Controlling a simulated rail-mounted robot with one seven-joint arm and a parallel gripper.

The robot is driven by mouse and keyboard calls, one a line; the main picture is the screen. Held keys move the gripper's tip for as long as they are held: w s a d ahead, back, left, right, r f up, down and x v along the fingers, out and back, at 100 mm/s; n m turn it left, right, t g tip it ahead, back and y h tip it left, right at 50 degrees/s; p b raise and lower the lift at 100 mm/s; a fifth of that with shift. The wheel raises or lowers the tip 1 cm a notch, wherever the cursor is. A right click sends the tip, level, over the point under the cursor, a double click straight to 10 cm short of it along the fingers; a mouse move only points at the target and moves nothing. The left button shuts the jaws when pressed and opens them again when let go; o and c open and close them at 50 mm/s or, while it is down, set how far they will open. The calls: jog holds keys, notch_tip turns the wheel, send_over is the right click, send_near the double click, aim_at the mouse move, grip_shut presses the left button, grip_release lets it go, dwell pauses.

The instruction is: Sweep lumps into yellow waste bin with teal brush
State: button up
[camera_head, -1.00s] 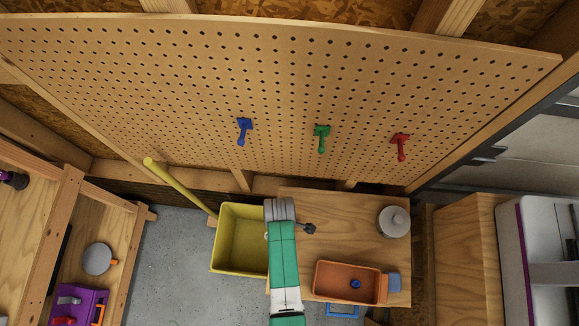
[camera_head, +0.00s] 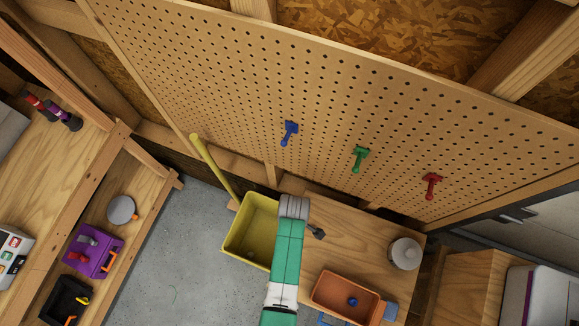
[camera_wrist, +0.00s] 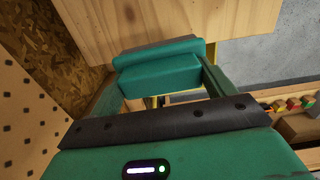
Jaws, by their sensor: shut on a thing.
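The yellow waste bin (camera_head: 240,246) stands on the floor at the left end of the wooden bench, in the head view. My green arm passes over its right part and hides some of it. My gripper (camera_wrist: 160,66) is shut on a teal block, which looks like the teal brush (camera_wrist: 158,76), in the wrist view. Wood lies beyond the block, and a little yellow shows behind it. In the head view the gripper is mostly hidden by the arm's grey end; a small dark part shows at its right. I can make out no lumps.
The wooden bench (camera_head: 350,240) bears a grey lidded round thing (camera_head: 404,254) and an orange tray (camera_head: 338,290) with a small blue thing inside. A pegboard (camera_head: 230,90) with blue, green and red hooks rises behind. A yellow pole (camera_head: 210,163) leans beside the bin.

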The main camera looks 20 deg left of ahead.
jog(key=shift+d+r+p, duration=0.5)
jog(key=shift+r+p, duration=0.15)
jog(key=shift+r, duration=0.1)
jog(key=shift+d+r+p, duration=0.45)
jog(key=shift+r+p, duration=0.2)
jog(key=shift+r, duration=0.05)
